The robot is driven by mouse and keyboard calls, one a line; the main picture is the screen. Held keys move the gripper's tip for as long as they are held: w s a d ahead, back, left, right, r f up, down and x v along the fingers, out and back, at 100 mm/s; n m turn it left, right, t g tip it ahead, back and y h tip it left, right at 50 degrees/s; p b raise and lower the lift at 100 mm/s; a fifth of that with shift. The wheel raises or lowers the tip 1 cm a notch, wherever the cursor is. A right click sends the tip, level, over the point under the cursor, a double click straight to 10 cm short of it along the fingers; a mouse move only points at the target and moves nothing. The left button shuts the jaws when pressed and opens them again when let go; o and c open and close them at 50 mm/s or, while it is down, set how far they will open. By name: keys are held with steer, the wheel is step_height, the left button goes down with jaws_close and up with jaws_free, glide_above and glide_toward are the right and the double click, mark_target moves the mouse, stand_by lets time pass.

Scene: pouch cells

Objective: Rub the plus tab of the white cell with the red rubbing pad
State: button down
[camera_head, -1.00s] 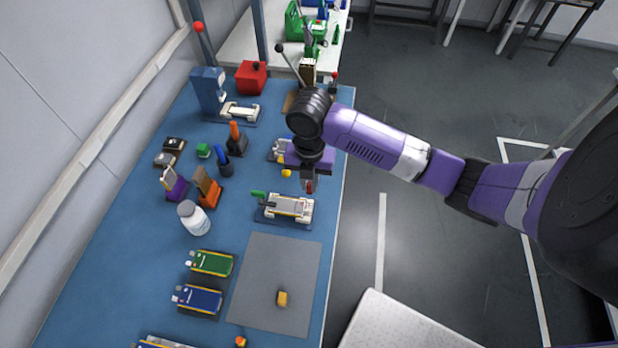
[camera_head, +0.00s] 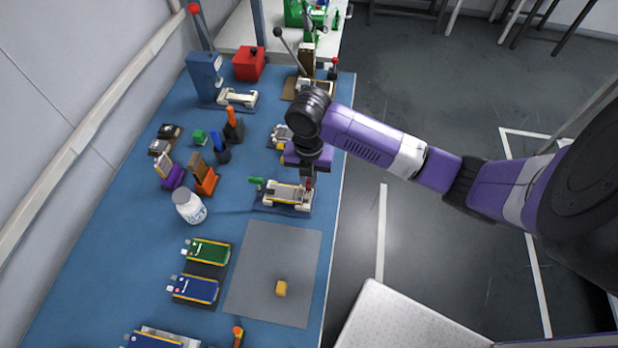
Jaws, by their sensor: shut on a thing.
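The white cell (camera_head: 285,194) lies in a small holder with a green-handled clamp (camera_head: 256,181) at its left end, near the right edge of the blue table. My gripper (camera_head: 308,176) points down over the cell's right end, shut on the red rubbing pad (camera_head: 309,184). Only a small red piece of the pad shows below the fingers. The pad is at or just above the cell's far right corner; I cannot tell whether it touches. The tabs are too small to tell plus from minus.
A blue press (camera_head: 205,75) and red box (camera_head: 249,64) are at the back.

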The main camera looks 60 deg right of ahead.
steer(key=shift+f+b, duration=0.5)
steer(key=shift+f, duration=0.1)
stand_by(0.5)
steer(key=shift+s+a+r, duration=0.1)
steer(key=shift+s+a, duration=0.15)
steer(key=shift+a, duration=0.55)
steer(key=shift+w+d, duration=0.25)
steer(key=shift+d, duration=0.55)
stand_by(0.5)
steer(key=shift+a, duration=0.1)
steer(key=shift+b, duration=0.35)
stand_by(0.5)
